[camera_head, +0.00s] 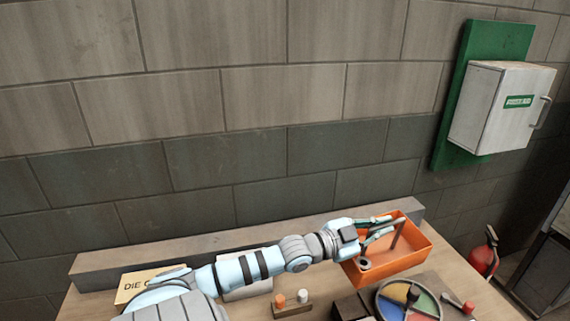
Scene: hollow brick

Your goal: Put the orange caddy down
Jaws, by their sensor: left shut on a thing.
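The orange caddy (395,264) is an open box with a handle (398,234) across it, at the right of the table in the head view. Something small, round and grey sits inside it at the left. My left gripper (385,226) reaches in from the left over the caddy and is shut on its handle. The caddy looks level. I cannot tell whether its base touches the table. My right gripper is out of view.
A wooden table (95,304) runs along a block wall. In front of the caddy are a round multicoloured tray (420,300), dark blocks and a small rack (292,310) with orange and white pieces. A first-aid cabinet (500,105) and fire extinguisher (484,260) are at the right.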

